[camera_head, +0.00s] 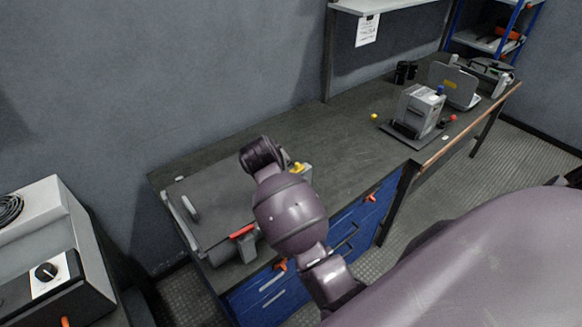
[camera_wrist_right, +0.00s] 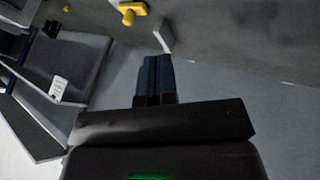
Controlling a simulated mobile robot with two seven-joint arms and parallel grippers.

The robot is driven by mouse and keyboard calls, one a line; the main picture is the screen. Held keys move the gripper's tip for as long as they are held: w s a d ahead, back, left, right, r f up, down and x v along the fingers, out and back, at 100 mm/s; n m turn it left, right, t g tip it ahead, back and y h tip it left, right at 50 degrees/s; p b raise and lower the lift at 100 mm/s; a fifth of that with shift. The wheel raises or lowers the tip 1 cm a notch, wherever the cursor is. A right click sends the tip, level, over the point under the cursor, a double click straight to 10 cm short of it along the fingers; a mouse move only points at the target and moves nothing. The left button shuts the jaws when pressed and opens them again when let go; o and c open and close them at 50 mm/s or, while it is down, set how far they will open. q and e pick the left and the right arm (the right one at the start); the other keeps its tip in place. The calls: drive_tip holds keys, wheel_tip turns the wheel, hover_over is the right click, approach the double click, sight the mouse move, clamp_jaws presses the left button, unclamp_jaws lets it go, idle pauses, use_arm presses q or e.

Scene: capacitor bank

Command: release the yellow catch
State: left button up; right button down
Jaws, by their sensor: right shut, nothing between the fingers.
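The yellow catch (camera_head: 299,168) is small and sits at the right end of a flat grey case (camera_head: 215,198) on the bench, partly hidden behind my right arm in the head view. In the right wrist view a yellow knobbed part (camera_wrist_right: 132,10), seemingly this catch, shows at the top edge. My right gripper (camera_wrist_right: 157,62) is shut and empty, its dark fingertips below and right of the yellow part and apart from it. A grey lever-like piece (camera_wrist_right: 163,38) stands just beyond the fingertips. My right fingers are not distinguishable in the head view. My left gripper is not in view.
A red catch (camera_head: 242,231) and a grey handle (camera_head: 190,208) are on the case. Blue drawers (camera_head: 262,296) with orange parts sit below the bench. Grey devices (camera_head: 418,108) stand at its far end; the bench middle (camera_head: 345,140) is mostly clear.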

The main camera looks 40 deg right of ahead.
sight(297, 168)
drive_tip(key=x, duration=0.9)
drive_tip(key=d, duration=0.3)
drive_tip(key=shift+w+f+p, duration=0.25)
drive_tip(key=shift+p, duration=0.1)
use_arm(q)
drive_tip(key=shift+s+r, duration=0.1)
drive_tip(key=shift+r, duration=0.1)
use_arm(e)
drive_tip(key=shift+w+d, duration=0.1)
drive_tip(key=shift+d, duration=0.5)
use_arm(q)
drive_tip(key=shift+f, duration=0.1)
